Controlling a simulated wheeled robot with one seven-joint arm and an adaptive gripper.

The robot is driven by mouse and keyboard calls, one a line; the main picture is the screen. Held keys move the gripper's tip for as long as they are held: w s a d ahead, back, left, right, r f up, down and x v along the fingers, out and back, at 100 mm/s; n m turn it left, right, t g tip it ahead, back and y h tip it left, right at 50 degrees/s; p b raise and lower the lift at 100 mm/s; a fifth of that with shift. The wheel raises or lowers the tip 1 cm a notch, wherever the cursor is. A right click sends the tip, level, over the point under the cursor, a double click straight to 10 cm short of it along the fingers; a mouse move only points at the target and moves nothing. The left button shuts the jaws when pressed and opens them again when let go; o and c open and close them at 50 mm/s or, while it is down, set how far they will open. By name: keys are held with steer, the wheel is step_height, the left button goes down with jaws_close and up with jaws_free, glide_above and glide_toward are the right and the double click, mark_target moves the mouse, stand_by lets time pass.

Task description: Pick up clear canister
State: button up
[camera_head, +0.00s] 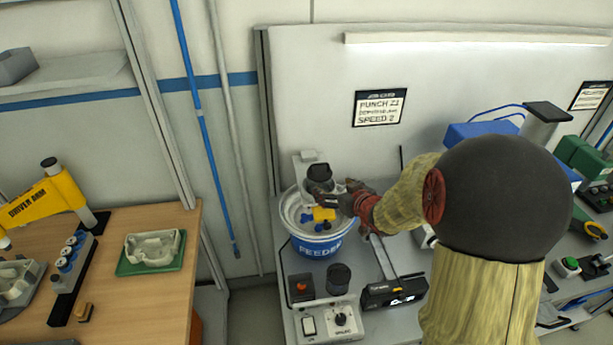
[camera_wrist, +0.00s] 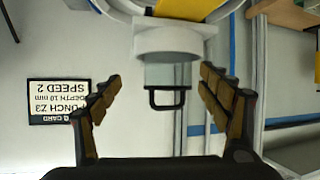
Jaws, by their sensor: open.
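The clear canister (camera_wrist: 168,74) shows in the wrist view with a pale see-through body, a white collar (camera_wrist: 168,40) and a black handle-like loop. It lies in the gap between the two fingers of my gripper (camera_wrist: 168,100), with space on both sides. The wrist picture is upside down. In the head view, a dark-topped container (camera_head: 318,178) at the back of the feeder bowl appears to be the same thing. My gripper (camera_head: 342,196) is open just to its right, over the bowl's rim. Whether a finger touches it cannot be told in the head view.
The blue feeder (camera_head: 318,250) holds yellow and blue parts. A dark cup (camera_head: 339,278) and control box (camera_head: 328,322) stand in front. A punch card (camera_head: 380,107) hangs on the back panel. A wooden table (camera_head: 165,270) stands left, across a gap.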

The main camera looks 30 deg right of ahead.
mark_target(323, 178)
steer(key=shift+w+a+r+t, duration=0.15)
steer(key=shift+a+r+t, duration=0.2)
steer(key=shift+r, duration=0.2)
steer(key=shift+w+r, duration=0.15)
steer(key=shift+w, duration=0.05)
steer(key=x, duration=0.7)
steer(key=shift+w+a+b, duration=0.25)
steer(key=shift+w+b, duration=0.05)
steer(key=shift+b, duration=0.1)
steer(key=shift+c, duration=0.5)
steer(key=c, duration=1.1)
steer(key=shift+r, duration=0.15)
steer(key=shift+c, duration=0.6)
